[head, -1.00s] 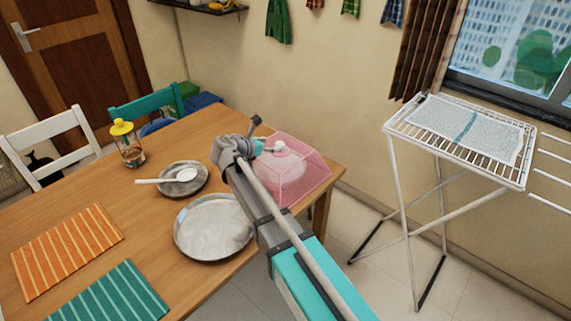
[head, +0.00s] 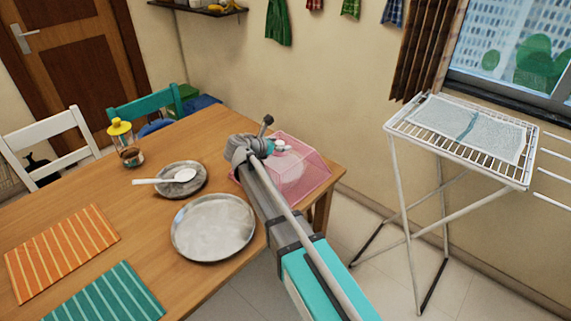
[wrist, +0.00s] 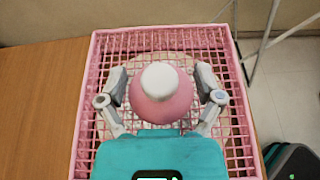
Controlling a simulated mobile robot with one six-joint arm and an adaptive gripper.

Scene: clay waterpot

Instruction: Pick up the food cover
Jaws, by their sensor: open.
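The food cover (head: 312,174) is a pink mesh box with sloping sides, standing on the table's far right corner in the head view. In the wrist view its pink mesh (wrist: 205,40) fills most of the picture, with a round pink knob with a white top (wrist: 159,90) in the middle. My gripper (wrist: 160,82) is open, one finger on each side of the knob, with small gaps visible. In the head view my gripper (head: 272,148) is over the cover's top, and my arm hides the cover's left part. A pale round thing shows under the mesh.
On the wooden table (head: 150,220) are a large metal plate (head: 213,228), a small plate (head: 170,188) with a white spoon (head: 165,180), a yellow-lidded jar (head: 126,145) and two striped mats (head: 62,248). A white drying rack (head: 440,205) stands on the right.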

